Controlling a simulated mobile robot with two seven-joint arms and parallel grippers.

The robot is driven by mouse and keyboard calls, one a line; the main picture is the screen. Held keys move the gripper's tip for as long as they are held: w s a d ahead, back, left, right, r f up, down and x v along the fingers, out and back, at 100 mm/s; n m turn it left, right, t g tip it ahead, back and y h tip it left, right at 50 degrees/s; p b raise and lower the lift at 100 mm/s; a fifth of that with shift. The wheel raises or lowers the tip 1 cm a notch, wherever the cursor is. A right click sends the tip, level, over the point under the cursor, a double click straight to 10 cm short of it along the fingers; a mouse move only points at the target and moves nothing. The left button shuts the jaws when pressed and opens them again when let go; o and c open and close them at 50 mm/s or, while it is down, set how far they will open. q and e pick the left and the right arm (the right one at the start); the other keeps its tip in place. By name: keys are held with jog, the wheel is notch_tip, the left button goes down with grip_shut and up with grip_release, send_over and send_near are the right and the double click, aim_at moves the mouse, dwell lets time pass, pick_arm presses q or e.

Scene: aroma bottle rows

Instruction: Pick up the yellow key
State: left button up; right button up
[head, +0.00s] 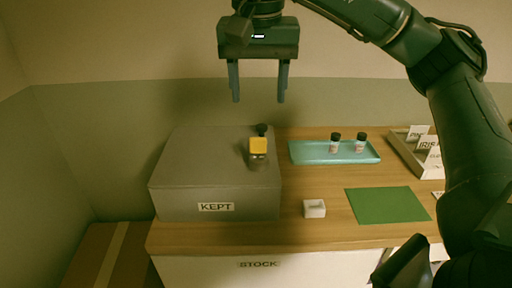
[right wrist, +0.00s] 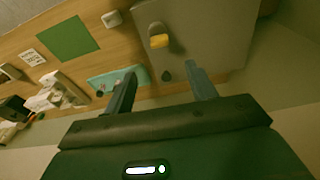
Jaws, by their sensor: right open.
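The yellow key (head: 258,146) shows as a small yellow block at a grey rounded fitting (head: 258,163) on top of the grey box labelled KEPT (head: 180,170). In the right wrist view the yellow key (right wrist: 160,41) lies beyond the fingertips, near the middle. A small dark knob (head: 262,129) stands just behind it. My right gripper (head: 258,98) is open and empty, fingers pointing down, above the box and apart from the key. The right gripper (right wrist: 160,71) also shows its two spread fingers in the right wrist view. My left gripper is not in view.
A teal tray (head: 306,152) with two small dark-capped bottles (head: 335,142) stands right of the box. A white block (head: 314,208) and green mat (head: 388,205) lie in front. A bin with lettered cards (head: 400,155) is at the right. The counter front reads STOCK.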

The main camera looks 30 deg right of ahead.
aim_at(258, 138)
jog(key=f, duration=0.2)
jog(key=f+b, duration=0.1)
jog(key=f, duration=0.3)
jog(key=shift+w+d, duration=0.2)
jog(key=shift+w, duration=0.15)
notch_tip(258, 138, down, 5)
jog(key=shift+f, duration=0.1)
jog(key=c, duration=1.2)
